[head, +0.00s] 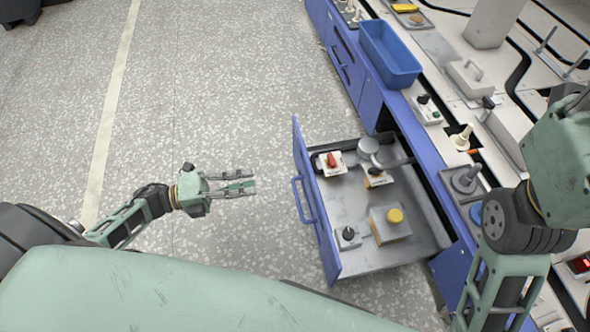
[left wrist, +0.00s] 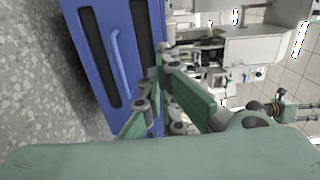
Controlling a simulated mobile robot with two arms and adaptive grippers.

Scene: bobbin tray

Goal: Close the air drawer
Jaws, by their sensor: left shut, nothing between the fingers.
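The blue-fronted drawer (head: 318,222) stands pulled out from the blue cabinet in the head view. Its blue handle (head: 304,200) is on the front panel, facing my left gripper. My left gripper (head: 252,186) is shut and empty, a short way left of the handle and apart from it. In the left wrist view a blue panel (left wrist: 88,35) with a blue handle (left wrist: 120,65) shows at the left of my left gripper (left wrist: 162,62). My right arm shows at the right of the head view, but its fingers are out of view.
In the drawer lie a red-knobbed switch (head: 331,161), a yellow-topped box (head: 392,224) and other small parts. A blue bin (head: 391,52) stands on the worktop's edge. Another blue drawer front with a handle (head: 341,66) is farther back.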

